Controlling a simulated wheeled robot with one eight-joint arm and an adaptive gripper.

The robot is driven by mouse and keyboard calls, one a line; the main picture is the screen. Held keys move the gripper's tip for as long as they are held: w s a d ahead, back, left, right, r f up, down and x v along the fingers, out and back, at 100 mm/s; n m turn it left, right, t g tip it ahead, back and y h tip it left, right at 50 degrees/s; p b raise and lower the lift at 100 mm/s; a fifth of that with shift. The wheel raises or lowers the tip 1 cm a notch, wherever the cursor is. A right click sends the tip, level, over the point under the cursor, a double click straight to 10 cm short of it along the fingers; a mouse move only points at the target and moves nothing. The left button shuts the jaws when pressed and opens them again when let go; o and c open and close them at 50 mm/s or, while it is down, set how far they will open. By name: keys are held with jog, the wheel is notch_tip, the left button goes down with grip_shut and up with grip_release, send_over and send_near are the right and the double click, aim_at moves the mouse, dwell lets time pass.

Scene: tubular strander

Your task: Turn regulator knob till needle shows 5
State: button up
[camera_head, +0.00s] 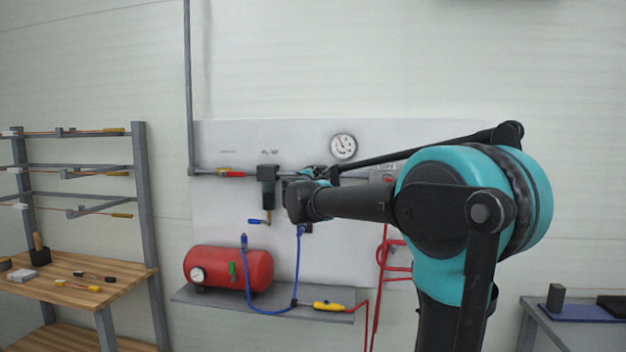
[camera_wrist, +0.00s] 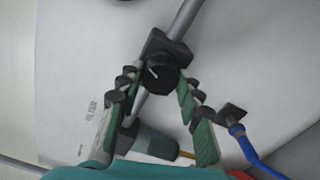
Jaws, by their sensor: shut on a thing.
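The black round regulator knob (camera_wrist: 155,74) with a white mark shows in the wrist view, on a dark regulator body (camera_wrist: 166,48) set in a grey pipe. My gripper (camera_wrist: 157,80) has one green finger on each side of the knob and is shut on it. In the head view my arm hides the knob, and only part of my gripper (camera_head: 318,173) shows in front of the panel. The round white gauge (camera_head: 343,146) is on the panel above my gripper. Its dark needle leans up and left, but the figures are too small to read.
A dark filter unit (camera_head: 268,186) hangs left of my gripper, with a blue-handled valve (camera_head: 259,220) below. A red tank (camera_head: 228,268) and blue hose (camera_head: 297,265) sit on the shelf (camera_head: 200,298) beneath. A wooden-topped rack (camera_head: 75,280) stands left.

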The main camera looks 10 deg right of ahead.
dwell(0.4)
jog(key=o, duration=1.2)
jog(key=shift+c, duration=0.2)
jog(key=shift+s, duration=0.1)
jog(key=v, duration=1.2)
dwell(1.5)
